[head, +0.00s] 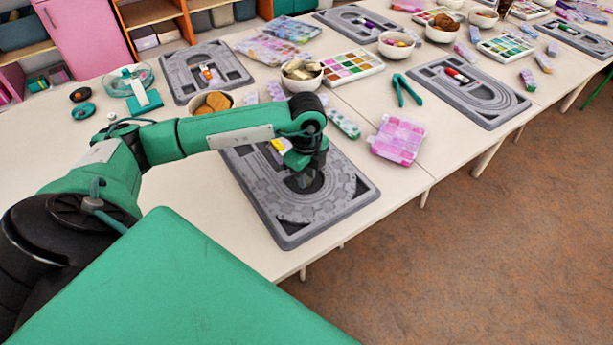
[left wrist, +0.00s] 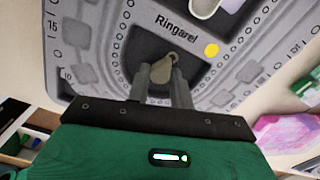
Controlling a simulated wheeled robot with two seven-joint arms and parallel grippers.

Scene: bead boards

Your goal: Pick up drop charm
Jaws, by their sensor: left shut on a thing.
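The drop charm (left wrist: 162,92) is a small greyish-beige teardrop with a ring at its end. It shows in the left wrist view between the two fingers of my left gripper (left wrist: 162,86), which is shut on it. In the head view my left gripper (head: 304,179) is over the near grey bead board (head: 265,205), and the charm cannot be made out there. The same bead board (left wrist: 110,70) lies behind the fingers in the left wrist view. Whether the charm touches the board is not clear. My right gripper is out of view.
A pink organiser box (head: 398,139) stands right of the board. Teal pliers (head: 406,89), a bowl of beige pieces (head: 302,74) and a bowl of brown pieces (head: 211,103) stand behind it. The white table is clear left of the board.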

